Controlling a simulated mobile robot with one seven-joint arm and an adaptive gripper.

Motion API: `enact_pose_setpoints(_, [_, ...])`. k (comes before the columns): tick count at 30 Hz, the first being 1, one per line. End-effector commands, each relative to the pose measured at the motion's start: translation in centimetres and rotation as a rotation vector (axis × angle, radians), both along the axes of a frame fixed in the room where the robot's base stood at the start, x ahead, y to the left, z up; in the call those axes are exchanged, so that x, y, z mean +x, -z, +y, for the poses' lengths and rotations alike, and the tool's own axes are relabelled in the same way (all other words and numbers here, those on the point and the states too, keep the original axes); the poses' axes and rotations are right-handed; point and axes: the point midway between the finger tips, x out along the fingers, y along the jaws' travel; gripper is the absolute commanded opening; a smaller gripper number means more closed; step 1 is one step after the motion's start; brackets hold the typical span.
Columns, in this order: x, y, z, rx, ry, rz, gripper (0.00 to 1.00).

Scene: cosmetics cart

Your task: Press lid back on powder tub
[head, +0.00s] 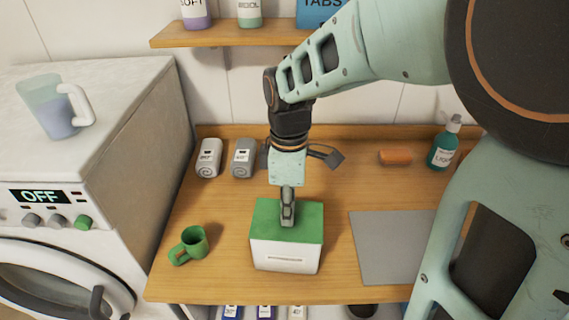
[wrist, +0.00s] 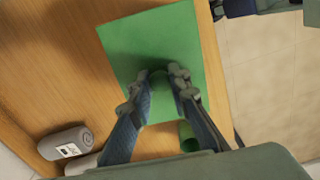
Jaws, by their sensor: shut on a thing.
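The powder tub (head: 285,257) is a white box with a slot-like mark on its front, standing on the wooden counter. Its flat green lid (head: 262,222) lies over the top, and I see no clear gap between them from here. The lid also fills the middle of the wrist view (wrist: 140,45). My gripper (head: 287,221) points down over the lid's middle. In the wrist view its two fingers (wrist: 159,88) are closed on a small dark green knob on the lid. The fingers partly hide the knob, and the wrist view hides the tub under the lid.
Two rolled towels (head: 210,157) (head: 243,157), an orange sponge (head: 396,156) and a teal bottle (head: 440,153) are behind. A washing machine (head: 90,160) stands left.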

Motion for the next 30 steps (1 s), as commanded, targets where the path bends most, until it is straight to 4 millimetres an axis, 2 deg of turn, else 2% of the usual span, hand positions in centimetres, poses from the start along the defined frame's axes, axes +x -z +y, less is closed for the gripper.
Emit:
enact_pose_setpoints(7, [0.01,-0.01,0.00,0.000,0.000,0.000,0.00])
enact_pose_setpoints(8, [0.01,-0.01,0.00,0.000,0.000,0.000,0.19])
enact_pose_setpoints(13, [0.02,-0.02,0.00,0.000,0.000,-0.001,0.37])
enact_pose_setpoints(19, [0.02,-0.02,0.00,0.000,0.000,-0.001,0.37])
enact_pose_setpoints(24, [0.02,-0.02,0.00,0.000,0.000,-0.001,0.55])
enact_pose_setpoints(30, [0.02,-0.02,0.00,0.000,0.000,-0.001,0.55])
